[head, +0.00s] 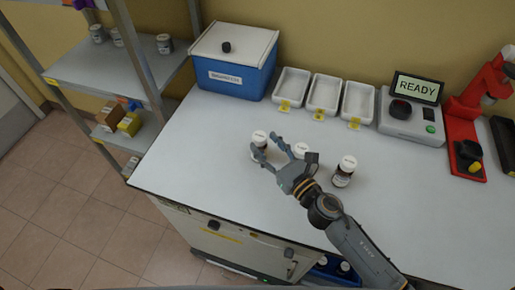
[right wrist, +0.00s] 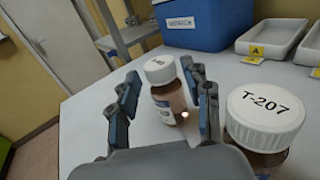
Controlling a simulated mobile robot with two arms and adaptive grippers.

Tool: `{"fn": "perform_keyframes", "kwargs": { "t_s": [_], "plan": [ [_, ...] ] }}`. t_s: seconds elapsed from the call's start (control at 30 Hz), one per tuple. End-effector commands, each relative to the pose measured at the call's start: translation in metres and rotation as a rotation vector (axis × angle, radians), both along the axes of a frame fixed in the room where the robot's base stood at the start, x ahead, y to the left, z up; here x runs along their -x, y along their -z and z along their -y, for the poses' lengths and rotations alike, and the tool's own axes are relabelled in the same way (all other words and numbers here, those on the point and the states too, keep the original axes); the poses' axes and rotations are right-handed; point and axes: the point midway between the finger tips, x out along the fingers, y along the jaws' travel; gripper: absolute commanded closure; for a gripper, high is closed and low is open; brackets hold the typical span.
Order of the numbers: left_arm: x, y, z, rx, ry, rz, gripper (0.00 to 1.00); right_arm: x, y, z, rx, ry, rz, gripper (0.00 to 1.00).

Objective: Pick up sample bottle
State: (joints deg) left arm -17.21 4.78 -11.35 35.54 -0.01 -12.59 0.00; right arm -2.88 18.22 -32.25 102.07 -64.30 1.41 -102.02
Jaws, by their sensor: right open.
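Three brown sample bottles with white caps stand upright on the white bench. The left bottle (head: 260,136) is in front of my right gripper (head: 270,148), which is open. In the right wrist view this bottle (right wrist: 163,72) shows between the open fingers (right wrist: 163,105), slightly beyond the tips; I cannot tell whether either finger touches it. The middle bottle (head: 300,148) is partly hidden by the gripper. A bottle with cap marked T-207 (right wrist: 265,118) is close on the right of the fingers. The right bottle (head: 345,168) stands beside my wrist. My left gripper is not in view.
A blue lidded box (head: 232,78) and three white trays (head: 325,92) with yellow tags stand at the back. A device reading READY (head: 412,115) and a red stand (head: 466,135) are at right. The bench's front left (head: 180,165) is clear. Shelves (head: 125,65) stand left.

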Motion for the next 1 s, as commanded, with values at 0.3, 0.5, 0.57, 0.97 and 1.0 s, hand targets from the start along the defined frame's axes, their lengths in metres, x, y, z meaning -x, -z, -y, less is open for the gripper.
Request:
{"fn": "perform_keyframes", "kwargs": {
  "t_s": [0.3, 0.5, 0.57, 0.97, 1.0],
  "plan": [
    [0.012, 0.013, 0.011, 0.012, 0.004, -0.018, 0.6, -0.016, 0.033, -0.011, -0.002, 0.001, 0.002, 0.51],
    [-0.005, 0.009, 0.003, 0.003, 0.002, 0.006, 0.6, -0.027, 0.033, -0.019, -0.003, 0.001, 0.002, 0.51],
    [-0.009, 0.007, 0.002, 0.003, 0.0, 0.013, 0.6, -0.034, 0.033, -0.024, -0.003, 0.001, 0.001, 0.51],
    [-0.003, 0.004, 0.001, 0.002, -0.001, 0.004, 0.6, -0.061, 0.035, -0.044, -0.001, 0.0, -0.001, 0.51],
    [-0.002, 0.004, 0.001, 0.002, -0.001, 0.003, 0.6, -0.061, 0.035, -0.044, -0.001, 0.0, -0.001, 0.51]
  ]
}}
